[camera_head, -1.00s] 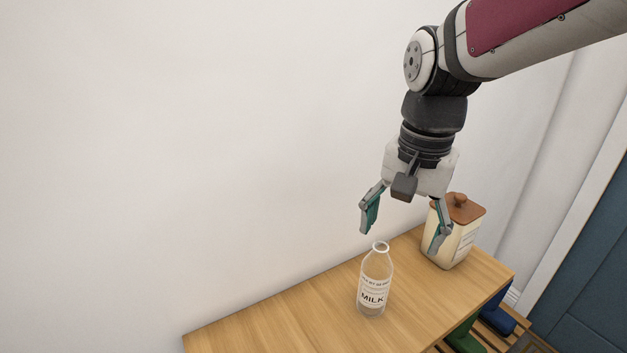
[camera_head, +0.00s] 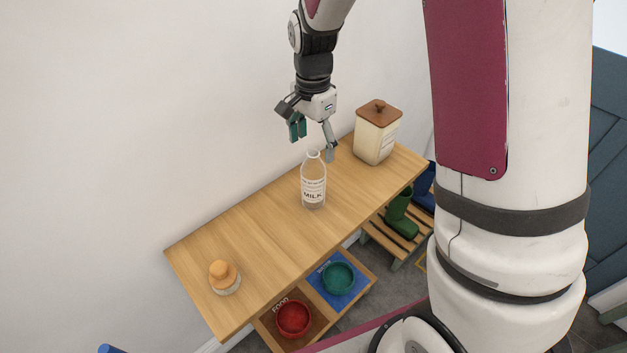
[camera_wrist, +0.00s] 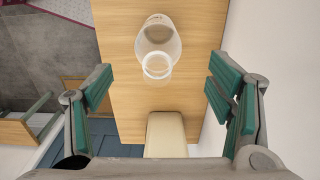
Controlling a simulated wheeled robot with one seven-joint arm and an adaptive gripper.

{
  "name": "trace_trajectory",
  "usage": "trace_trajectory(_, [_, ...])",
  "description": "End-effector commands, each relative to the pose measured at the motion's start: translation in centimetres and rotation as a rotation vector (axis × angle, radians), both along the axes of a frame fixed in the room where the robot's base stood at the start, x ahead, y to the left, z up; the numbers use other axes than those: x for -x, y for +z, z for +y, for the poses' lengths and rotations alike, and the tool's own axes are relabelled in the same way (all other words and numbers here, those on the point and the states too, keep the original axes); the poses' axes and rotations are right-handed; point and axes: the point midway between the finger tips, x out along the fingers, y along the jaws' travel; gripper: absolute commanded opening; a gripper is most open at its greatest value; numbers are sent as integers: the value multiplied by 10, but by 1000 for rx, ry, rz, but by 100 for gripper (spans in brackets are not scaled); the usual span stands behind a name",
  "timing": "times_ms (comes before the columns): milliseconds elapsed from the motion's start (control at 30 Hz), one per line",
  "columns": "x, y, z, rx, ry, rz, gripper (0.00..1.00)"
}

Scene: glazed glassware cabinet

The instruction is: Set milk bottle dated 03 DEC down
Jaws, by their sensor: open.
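The milk bottle (camera_head: 313,185) is clear glass with a white MILK label and stands upright on the wooden tabletop (camera_head: 262,232). Its date cannot be read in these frames. My gripper (camera_head: 314,148) is open and empty, above and just behind the bottle, apart from it. In the wrist view the bottle (camera_wrist: 157,45) shows from above, its open mouth towards me, beyond and between the spread fingers (camera_wrist: 165,92).
A cream canister with a wooden lid (camera_head: 377,132) stands right of the bottle. A jar with an orange top (camera_head: 224,277) is at the left end. Below are a red bowl (camera_head: 293,318), a teal bowl (camera_head: 338,277) and green boots (camera_head: 401,214). A wall runs behind.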

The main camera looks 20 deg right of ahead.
Motion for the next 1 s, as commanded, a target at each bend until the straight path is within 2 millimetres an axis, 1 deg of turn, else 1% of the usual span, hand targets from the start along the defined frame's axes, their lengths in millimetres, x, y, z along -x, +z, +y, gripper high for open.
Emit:
trace_trajectory(33, [1, -7, 0, 0, 0, 3, 75])
trace_trajectory(100, [1, -13, 0, -1, 0, 1, 75])
trace_trajectory(267, [2, -21, 0, 0, 1, 2, 75])
trace_trajectory(333, [3, -28, 0, -1, 1, 4, 75])
trace_trajectory(600, [4, -63, 1, 0, 0, 2, 75])
trace_trajectory(733, [3, -69, 1, 0, 1, -1, 75])
trace_trajectory(933, [3, -69, 1, 0, 1, -1, 75])
trace_trajectory(967, [3, -69, 1, 0, 1, -1, 68])
trace_trajectory(1000, [3, -69, 1, 0, 1, -1, 59])
